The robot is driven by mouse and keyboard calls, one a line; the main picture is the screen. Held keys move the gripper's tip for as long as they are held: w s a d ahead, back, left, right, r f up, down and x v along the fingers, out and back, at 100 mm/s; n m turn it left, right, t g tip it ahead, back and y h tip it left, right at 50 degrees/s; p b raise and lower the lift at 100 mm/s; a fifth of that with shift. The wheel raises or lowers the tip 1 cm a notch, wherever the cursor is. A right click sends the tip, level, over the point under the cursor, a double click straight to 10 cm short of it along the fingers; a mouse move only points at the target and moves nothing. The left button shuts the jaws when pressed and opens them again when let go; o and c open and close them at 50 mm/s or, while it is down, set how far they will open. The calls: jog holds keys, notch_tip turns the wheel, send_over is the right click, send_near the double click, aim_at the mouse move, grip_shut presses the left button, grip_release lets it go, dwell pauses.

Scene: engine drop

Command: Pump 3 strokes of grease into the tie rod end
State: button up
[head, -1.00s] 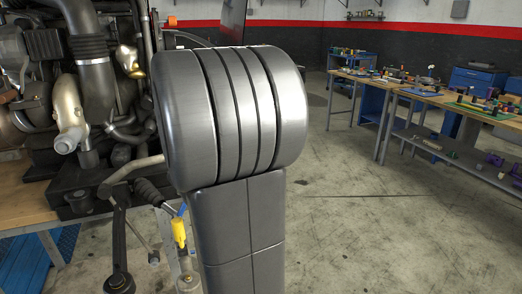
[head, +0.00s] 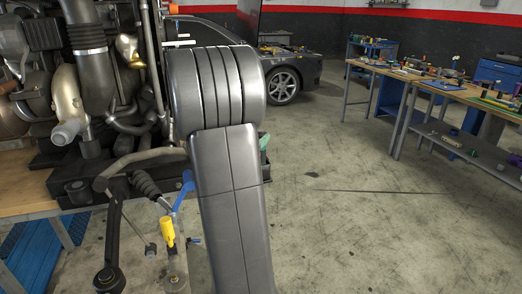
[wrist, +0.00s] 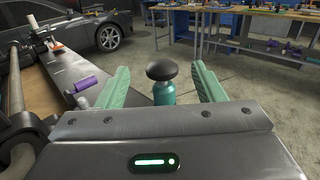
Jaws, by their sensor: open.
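My gripper (wrist: 160,72) is open, with its two green fingers apart. Beyond and between them in the wrist view stands a teal object (wrist: 163,93) with a rounded black top; I cannot tell whether a finger touches it. In the head view my arm hides most of the gripper. A rod with a black ball-joint-like end (head: 110,277) hangs at the lower left and looks like a tie rod end. Near it is a tool-like piece with a yellow part (head: 167,231) and a blue part (head: 183,192); I cannot tell if this is the grease tool.
A large engine (head: 95,80) fills the left. In the wrist view a purple cylinder (wrist: 86,84) lies on a dark surface, with an orange-based object (wrist: 55,44) farther back. A car (head: 285,75) and workbenches (head: 440,90) stand behind. The floor at right is clear.

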aim_at(261, 131)
jog(key=shift+f+p+x, duration=0.15)
jog(key=shift+p+x, duration=0.35)
jog(key=shift+x, duration=0.8)
jog(key=shift+f+p+x, duration=0.15)
jog(key=shift+p+x, duration=0.3)
jog(key=shift+x, duration=0.85)
grip_shut()
jog(key=shift+r, duration=0.55)
notch_tip(261, 131, up, 6)
jog(key=shift+s+r+b, duration=0.15)
jog(key=shift+b, duration=0.2)
jog(key=b+v, duration=0.3)
jog(key=v, duration=1.5)
jog(key=shift+f+b, duration=0.2)
jog(key=shift+b, duration=0.1)
